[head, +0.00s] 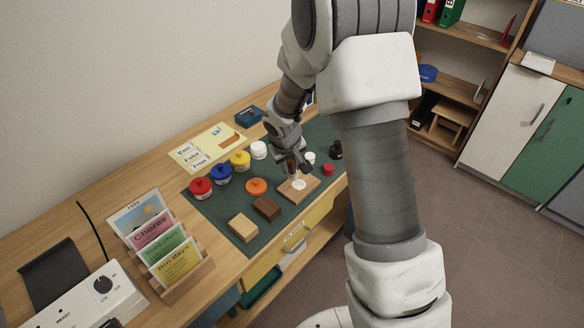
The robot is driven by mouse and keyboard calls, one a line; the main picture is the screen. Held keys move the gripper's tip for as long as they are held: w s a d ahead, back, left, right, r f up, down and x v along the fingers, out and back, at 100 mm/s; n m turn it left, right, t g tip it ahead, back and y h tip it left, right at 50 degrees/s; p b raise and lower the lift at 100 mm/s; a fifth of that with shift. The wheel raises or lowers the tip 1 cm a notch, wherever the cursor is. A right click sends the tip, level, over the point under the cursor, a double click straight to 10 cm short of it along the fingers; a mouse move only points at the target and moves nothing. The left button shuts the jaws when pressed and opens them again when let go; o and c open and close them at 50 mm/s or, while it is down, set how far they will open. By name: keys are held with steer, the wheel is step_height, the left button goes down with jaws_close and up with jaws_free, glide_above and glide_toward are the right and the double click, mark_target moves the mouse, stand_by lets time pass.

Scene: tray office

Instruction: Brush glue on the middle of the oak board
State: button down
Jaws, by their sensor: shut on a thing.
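A flat tan board, which looks like the oak board (309,183), lies on the dark green mat at the right part of the bench. A round white patch (299,184) shows near the middle of its top and looks like glue. My gripper (292,166) points down just above the board's back edge and is shut on a small brown, slim thing, probably the brush. Its tip reaches down toward the white patch; I cannot tell whether it touches. A light wood block (243,227) and a dark brown block (266,208) lie to the front left.
Red (200,187), blue (220,174) and yellow (239,160) jars stand on the mat (222,208), with a white jar (259,150) and an orange lid (256,186). A dark bottle (336,150) and red cap (328,170) stand right of the board. A card rack (185,275) is front left.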

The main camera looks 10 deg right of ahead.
steer(key=shift+r+p, duration=0.8)
steer(key=shift+r, duration=0.7)
steer(key=shift+f, duration=0.15)
steer(key=shift+f+b, duration=0.4)
steer(key=shift+b, duration=0.15)
steer(key=shift+w+r+b, duration=0.1)
steer(key=shift+r+b, duration=0.05)
steer(key=shift+b, duration=0.4)
